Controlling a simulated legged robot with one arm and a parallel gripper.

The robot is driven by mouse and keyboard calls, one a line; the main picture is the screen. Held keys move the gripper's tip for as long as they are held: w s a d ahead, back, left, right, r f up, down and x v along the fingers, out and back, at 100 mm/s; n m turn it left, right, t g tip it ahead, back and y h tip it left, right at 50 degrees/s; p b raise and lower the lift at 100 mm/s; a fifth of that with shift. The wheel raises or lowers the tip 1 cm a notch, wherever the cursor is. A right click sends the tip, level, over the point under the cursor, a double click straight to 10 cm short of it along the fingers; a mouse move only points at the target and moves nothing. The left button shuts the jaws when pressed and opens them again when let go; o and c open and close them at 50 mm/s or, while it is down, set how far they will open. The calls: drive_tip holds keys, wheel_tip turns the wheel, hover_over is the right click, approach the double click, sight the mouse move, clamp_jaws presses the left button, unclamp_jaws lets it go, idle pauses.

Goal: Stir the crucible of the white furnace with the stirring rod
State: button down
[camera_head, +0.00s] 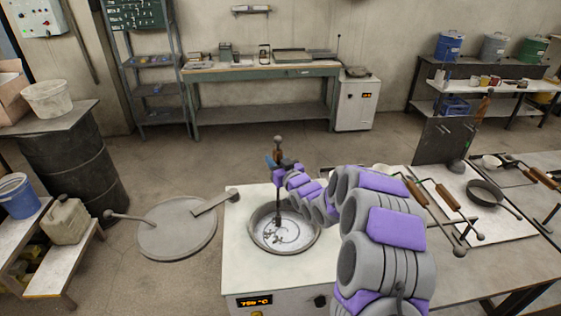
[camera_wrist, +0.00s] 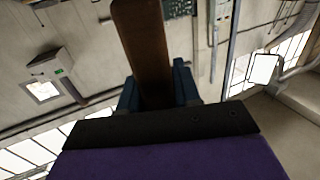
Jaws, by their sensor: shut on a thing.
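The white furnace (camera_head: 243,215) stands in front of me with its round crucible (camera_head: 254,238) open at the top. Bright silvery contents with dark marks show inside the crucible. My gripper (camera_head: 271,161) is above the crucible, shut on the brown handle of the stirring rod (camera_head: 278,149). The rod is about upright, its knob on top, and its dark lower part reaches down into the crucible. Its tip cannot be made out clearly. In the wrist view the brown handle (camera_wrist: 143,45) sits between the blue fingers of my gripper (camera_wrist: 158,92).
A round grey lid (camera_head: 178,230) lies left of the furnace. On the right, a table holds a pan (camera_head: 485,192) and long-handled tools (camera_head: 447,196). A black drum (camera_head: 75,160) stands at left. Another white furnace (camera_head: 356,103) is by the back workbench (camera_head: 262,72).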

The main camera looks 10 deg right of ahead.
drive_tip(key=shift+a+b+v, duration=0.45)
drive_tip(key=shift+b+v, duration=0.35)
drive_tip(key=shift+v, duration=3.45)
drive_tip(key=shift+w+d+p, duration=1.65)
drive_tip(key=shift+w+d, duration=0.4)
drive_tip(key=shift+d, duration=0.1)
drive_tip(key=shift+w+a+r+p, duration=0.1)
drive_tip(key=shift+w+a+p, duration=0.3)
drive_tip(key=shift+w+a, duration=2)
drive_tip(key=shift+s+a+b, duration=0.25)
drive_tip(key=shift+s+a, duration=0.1)
drive_tip(key=shift+a, duration=0.4)
drive_tip(key=shift+s+a+b, duration=0.25)
drive_tip(key=shift+s+a, duration=0.15)
drive_tip(key=shift+a, duration=0.35)
